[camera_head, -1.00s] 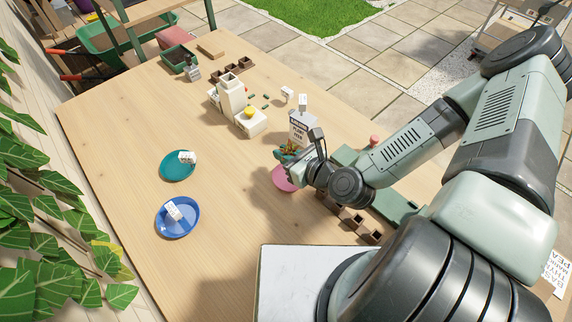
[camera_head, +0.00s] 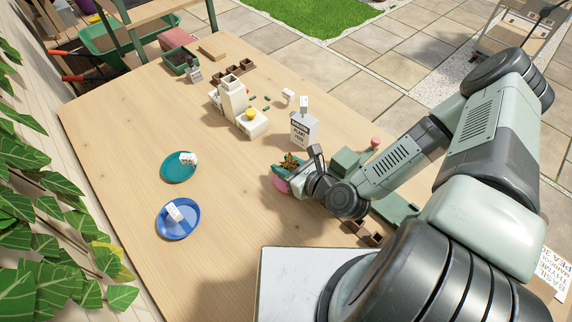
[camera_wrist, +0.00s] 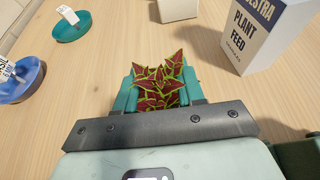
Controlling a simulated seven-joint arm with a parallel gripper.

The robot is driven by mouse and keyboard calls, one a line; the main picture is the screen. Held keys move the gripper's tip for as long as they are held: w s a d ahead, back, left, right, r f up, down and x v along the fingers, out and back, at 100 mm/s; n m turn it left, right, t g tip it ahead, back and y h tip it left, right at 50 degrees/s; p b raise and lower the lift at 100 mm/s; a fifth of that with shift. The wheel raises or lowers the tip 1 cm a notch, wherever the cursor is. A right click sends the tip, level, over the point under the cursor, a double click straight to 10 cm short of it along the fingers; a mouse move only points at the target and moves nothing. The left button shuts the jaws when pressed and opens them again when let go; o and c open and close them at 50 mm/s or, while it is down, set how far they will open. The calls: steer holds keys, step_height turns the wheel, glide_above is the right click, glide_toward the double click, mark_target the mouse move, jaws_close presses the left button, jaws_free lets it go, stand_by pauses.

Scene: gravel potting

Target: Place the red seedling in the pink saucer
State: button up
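The red seedling (camera_head: 291,162), with dark red leaves edged in green, is between the teal fingers of my gripper (camera_wrist: 160,92). In the wrist view the seedling (camera_wrist: 160,82) fills the gap, and the fingers look shut on it. Its leaves hide the pot and the contact. The pink saucer (camera_head: 281,184) lies under the seedling and gripper in the head view, mostly covered by them. The seedling is low over the saucer; whether it touches is hidden. The saucer does not show in the wrist view.
A white plant feed box (camera_head: 303,129) stands close behind the gripper. A blue saucer (camera_head: 186,229) and a teal saucer (camera_head: 176,174), each with a white label, lie to the left. Brown pots (camera_head: 368,237) and a green tray (camera_head: 393,208) are at the right. The table between is clear.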

steer(key=shift+r, duration=0.15)
steer(key=v, duration=0.7)
steer(key=shift+s+d+r, duration=0.1)
steer(key=shift+s+d, duration=0.05)
steer(key=shift+s, duration=0.05)
